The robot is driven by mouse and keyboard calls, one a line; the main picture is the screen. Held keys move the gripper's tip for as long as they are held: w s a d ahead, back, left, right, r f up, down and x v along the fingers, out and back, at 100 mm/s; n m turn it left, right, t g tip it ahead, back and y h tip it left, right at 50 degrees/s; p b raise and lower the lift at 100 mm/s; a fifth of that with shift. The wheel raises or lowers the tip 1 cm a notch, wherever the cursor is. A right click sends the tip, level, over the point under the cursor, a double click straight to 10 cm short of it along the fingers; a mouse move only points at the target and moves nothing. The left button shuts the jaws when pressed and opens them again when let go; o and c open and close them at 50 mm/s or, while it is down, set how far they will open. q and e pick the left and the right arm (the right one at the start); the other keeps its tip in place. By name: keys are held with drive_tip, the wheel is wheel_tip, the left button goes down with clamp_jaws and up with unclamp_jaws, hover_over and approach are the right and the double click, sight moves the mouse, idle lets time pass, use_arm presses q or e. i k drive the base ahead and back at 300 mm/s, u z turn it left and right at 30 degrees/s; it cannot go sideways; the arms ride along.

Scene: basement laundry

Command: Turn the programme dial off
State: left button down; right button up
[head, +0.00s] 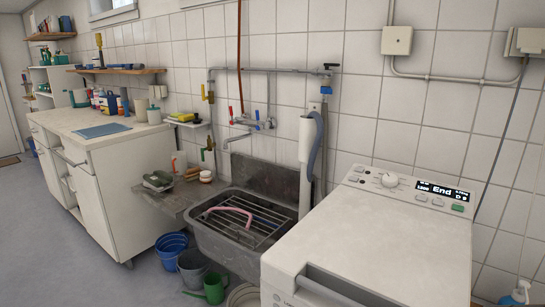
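The dial's pointer mark is too small to read. Nothing touches the dial. Neither of my grippers shows in the head view.
A grey stone sink (240,258) with a rack stands left of the washer. A grey pipe and white cylinder (306,150) rise behind the washer's left back corner. Buckets (193,266) and a green watering can (214,287) stand on the floor. The washer's lid is clear.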

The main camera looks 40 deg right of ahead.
sight(389, 179)
drive_tip(key=i, duration=2.2)
drive_tip(key=z, duration=2.35)
